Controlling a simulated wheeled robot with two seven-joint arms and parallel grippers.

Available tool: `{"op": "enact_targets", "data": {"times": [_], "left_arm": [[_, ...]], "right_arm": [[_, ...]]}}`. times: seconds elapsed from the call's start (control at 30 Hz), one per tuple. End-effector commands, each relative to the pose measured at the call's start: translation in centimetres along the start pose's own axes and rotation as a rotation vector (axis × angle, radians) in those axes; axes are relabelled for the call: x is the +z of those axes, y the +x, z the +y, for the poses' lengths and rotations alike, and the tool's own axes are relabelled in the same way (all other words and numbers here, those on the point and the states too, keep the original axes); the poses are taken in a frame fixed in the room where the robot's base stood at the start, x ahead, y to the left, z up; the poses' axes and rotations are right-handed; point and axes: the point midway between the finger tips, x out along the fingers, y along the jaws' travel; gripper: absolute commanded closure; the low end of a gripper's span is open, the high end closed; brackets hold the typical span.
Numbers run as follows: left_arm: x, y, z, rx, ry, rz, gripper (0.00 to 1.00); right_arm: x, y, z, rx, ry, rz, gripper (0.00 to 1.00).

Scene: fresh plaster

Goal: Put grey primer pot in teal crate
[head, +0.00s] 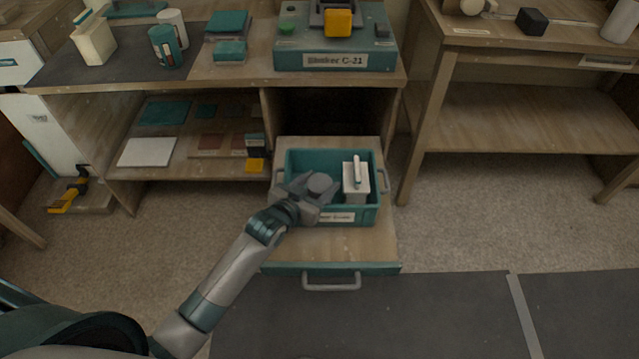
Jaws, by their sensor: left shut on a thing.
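The teal crate (365,214) stands on a pulled-out wooden drawer shelf, with a pale label on its front wall. My left gripper (317,188) is over the left half of the crate, shut on the grey primer pot (320,183). The pot shows as a round grey top between the fingers; its lower part is hidden by the gripper and the crate. I cannot tell whether the pot touches the crate floor. A white container with a pale handle (355,181) sits in the right half of the crate. My right gripper is not in view.
The pulled-out drawer (330,244) has a teal front edge and metal handle. A teal box-like unit (335,48) stands on the bench above. A white board (146,152) and sample pieces lie on the shelf at left. Open floor lies right of the drawer.

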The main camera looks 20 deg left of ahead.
Motion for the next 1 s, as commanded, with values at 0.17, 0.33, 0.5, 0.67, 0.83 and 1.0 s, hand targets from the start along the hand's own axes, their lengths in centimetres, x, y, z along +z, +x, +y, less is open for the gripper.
{"op": "enact_targets", "data": {"times": [0.17, 0.33, 0.5, 0.67, 0.83, 1.0], "left_arm": [[-0.2, 0.0, 0.0, 0.0, 0.0, 0.004, 1.0], [0.2, 0.1, 0.0, 0.0, 0.0, 0.0, 0.39], [0.2, 0.1, 0.0, 0.0, 0.0, 0.0, 0.39], [0.1, 0.0, 0.0, 0.0, 0.0, 0.0, 0.39], [-0.1, -0.6, 0.0, 0.0, 0.0, -0.001, 0.39], [-0.1, -2.6, 0.0, 0.0, 0.0, -0.001, 0.39]], "right_arm": [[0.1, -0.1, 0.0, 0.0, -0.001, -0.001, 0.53], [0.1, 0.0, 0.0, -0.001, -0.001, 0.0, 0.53], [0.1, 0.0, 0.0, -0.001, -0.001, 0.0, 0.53], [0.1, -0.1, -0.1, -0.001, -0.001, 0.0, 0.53], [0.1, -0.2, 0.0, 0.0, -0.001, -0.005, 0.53], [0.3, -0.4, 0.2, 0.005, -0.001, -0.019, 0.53]]}}
